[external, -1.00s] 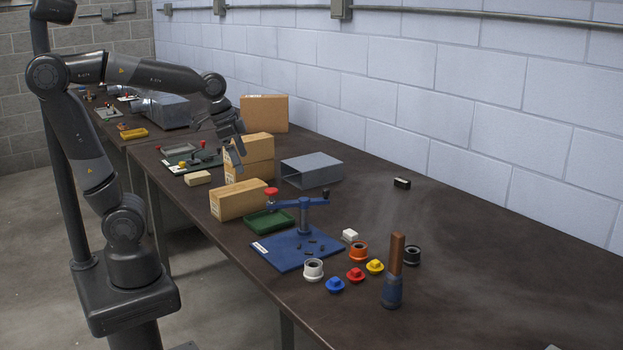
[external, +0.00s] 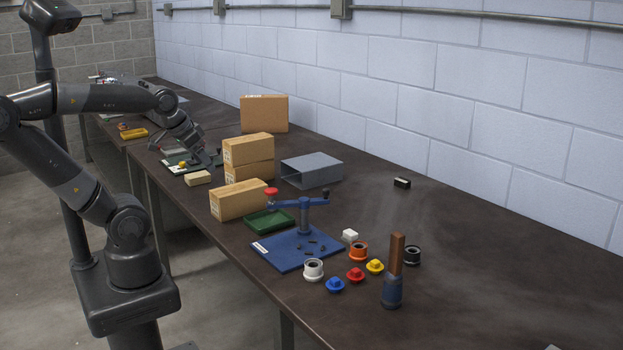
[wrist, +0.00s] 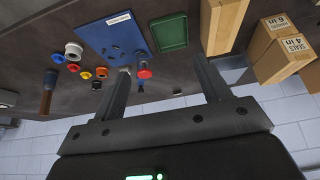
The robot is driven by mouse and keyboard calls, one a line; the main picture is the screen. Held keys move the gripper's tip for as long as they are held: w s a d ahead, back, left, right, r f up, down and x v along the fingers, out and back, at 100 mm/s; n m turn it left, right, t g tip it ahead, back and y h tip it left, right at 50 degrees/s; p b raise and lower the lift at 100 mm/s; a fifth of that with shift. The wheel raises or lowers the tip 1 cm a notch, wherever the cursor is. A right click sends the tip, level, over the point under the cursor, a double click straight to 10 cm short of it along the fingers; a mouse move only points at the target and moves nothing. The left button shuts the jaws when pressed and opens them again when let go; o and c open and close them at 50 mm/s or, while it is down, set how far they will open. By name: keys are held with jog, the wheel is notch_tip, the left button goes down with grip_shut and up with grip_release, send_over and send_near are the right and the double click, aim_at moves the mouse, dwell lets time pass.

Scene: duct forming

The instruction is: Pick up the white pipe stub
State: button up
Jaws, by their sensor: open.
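The white pipe stub (external: 313,269) stands upright on the table at the front edge of the blue base plate (external: 290,262). It also shows in the wrist view (wrist: 73,48), left of my fingers. My gripper (external: 213,161) is in the air over the far part of the table, well behind and left of the stub, past the stacked boxes. In the wrist view my gripper (wrist: 160,66) has its two fingers wide apart with nothing between them.
Blue (external: 335,285), red (external: 355,275) and yellow (external: 375,266) caps, an orange ring (external: 358,251) and a black ring (external: 412,255) stand near the stub. A wooden-handled tool (external: 395,275) is upright. Cardboard boxes (external: 240,200) and a grey duct (external: 312,170) stand farther back.

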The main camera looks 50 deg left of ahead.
jog(key=m+g, duration=0.4)
jog(key=g, duration=0.2)
send_over(313, 265)
notch_tip(313, 265, down, 13)
jog(key=f, duration=0.5)
jog(key=shift+w+f, duration=0.25)
jog(key=shift+f, duration=0.15)
jog(key=shift+s+f, duration=0.15)
jog(key=shift+f, duration=1.2)
jog(key=shift+s+f, duration=0.1)
jog(key=shift+f, duration=1.25)
jog(key=shift+c, duration=0.5)
jog(key=c, duration=1)
